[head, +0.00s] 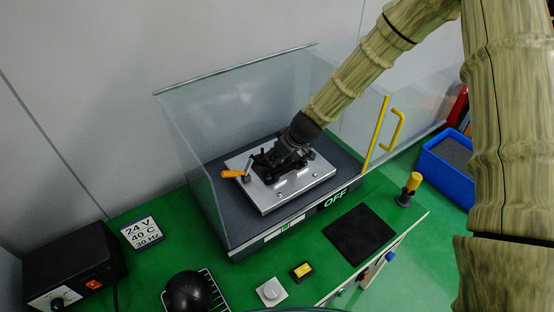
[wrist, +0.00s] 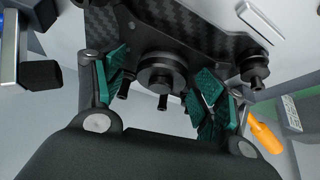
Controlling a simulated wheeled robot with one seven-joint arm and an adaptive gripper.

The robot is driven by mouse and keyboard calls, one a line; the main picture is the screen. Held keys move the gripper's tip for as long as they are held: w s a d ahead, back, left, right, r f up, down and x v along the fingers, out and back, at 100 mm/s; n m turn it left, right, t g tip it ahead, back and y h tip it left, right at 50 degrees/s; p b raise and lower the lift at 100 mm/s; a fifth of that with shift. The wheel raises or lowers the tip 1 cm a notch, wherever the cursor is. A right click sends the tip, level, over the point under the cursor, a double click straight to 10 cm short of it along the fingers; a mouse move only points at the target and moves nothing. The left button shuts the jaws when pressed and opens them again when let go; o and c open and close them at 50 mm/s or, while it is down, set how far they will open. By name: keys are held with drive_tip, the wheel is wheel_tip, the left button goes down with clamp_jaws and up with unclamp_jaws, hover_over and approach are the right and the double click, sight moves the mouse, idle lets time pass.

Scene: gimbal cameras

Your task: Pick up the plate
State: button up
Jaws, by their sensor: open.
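A silver metal plate (head: 308,184) lies on the dark floor of a clear-walled enclosure in the head view, with an orange-handled clamp (head: 233,174) at its left edge. A dark fixture on it is largely hidden by my gripper (head: 272,160), which reaches down from the upper right. In the wrist view, my gripper (wrist: 160,85) is open, with teal finger pads on either side of a round black knob (wrist: 162,70). The knob sits on a dark carbon-fibre plate (wrist: 195,22). I cannot tell whether the pads touch the knob. The orange handle (wrist: 264,134) shows at right.
The clear enclosure wall (head: 195,150) stands close at left. A yellow handle (head: 397,130) is at right. On the green bench are a black pad (head: 358,235), a yellow-topped knob (head: 410,188) and a black control box (head: 70,265). A blue bin (head: 446,180) is at right.

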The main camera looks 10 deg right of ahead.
drive_tip(key=c, duration=1.3)
